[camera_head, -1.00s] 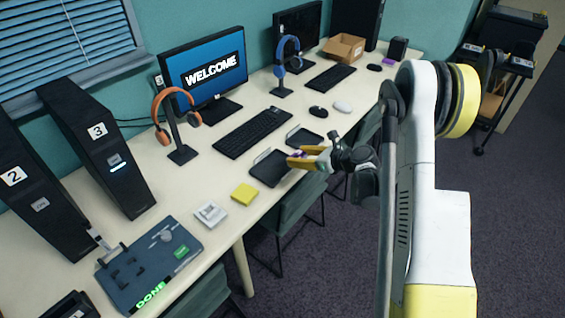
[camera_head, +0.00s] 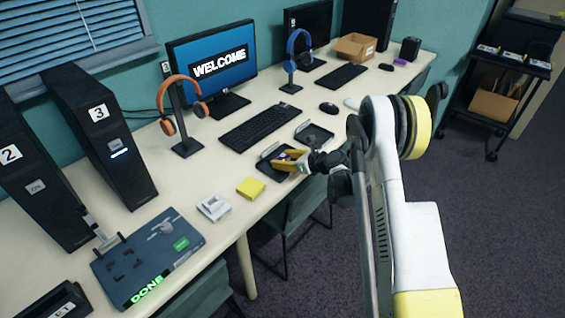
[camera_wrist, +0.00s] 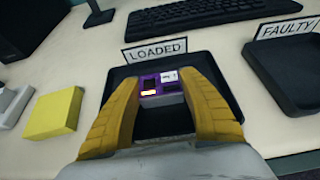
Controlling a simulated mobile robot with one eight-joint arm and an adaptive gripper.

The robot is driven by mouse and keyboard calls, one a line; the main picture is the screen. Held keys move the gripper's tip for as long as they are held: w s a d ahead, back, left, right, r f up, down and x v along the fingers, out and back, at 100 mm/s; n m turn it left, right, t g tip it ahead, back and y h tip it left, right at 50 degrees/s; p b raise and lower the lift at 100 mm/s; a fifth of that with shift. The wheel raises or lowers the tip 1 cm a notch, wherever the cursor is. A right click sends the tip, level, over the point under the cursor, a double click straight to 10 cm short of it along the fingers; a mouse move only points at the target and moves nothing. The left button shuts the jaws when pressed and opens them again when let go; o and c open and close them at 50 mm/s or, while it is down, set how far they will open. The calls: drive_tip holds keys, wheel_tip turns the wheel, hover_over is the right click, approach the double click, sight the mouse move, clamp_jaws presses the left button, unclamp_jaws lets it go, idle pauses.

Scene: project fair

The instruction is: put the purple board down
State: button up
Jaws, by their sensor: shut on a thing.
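The purple board (camera_wrist: 163,84) is small, with a dark square, a lit orange spot and a white label. My gripper (camera_head: 281,160) has yellow fingers and is shut on the board, one finger on each side in the wrist view. It is low over the black tray (camera_wrist: 232,84) behind which a LOADED sign (camera_wrist: 160,51) stands. In the head view this tray (camera_head: 266,172) is partly hidden by the fingers. The board's underside is hidden, so I cannot tell whether it touches the tray floor.
A second black tray (camera_head: 314,134), signed FAULTY (camera_wrist: 287,28), is just right. A keyboard (camera_head: 257,129) lies behind. A yellow block (camera_head: 251,187) and a white item (camera_head: 214,206) are left. Farther left is a dark station (camera_head: 148,262) showing DONE. Another purple item (camera_head: 400,62) lies far back.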

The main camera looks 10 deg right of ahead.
drive_tip(key=shift+r, duration=0.1)
drive_tip(key=o, duration=1.2)
